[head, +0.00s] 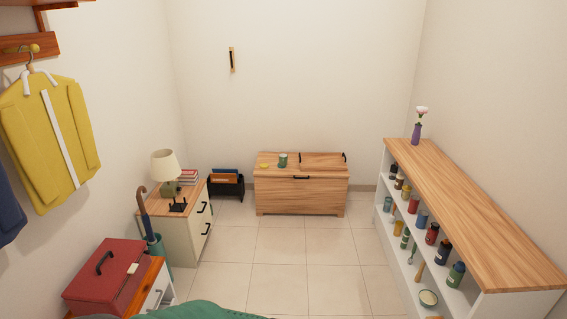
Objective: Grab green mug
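A small green mug (283,160) stands upright on top of a low wooden chest (302,190) against the back wall. It is near the left-middle of the chest top. A small yellow item (264,166) lies to its left. Neither of my grippers shows in the head view, so I cannot see whether they are open or shut.
The tiled floor (285,245) before the chest is clear. On the left stand a drawer cabinet (184,236) with a lamp (165,168) and a red box (105,275). A long shelf (460,210) with jars lines the right. Green fabric (205,311) shows at the bottom.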

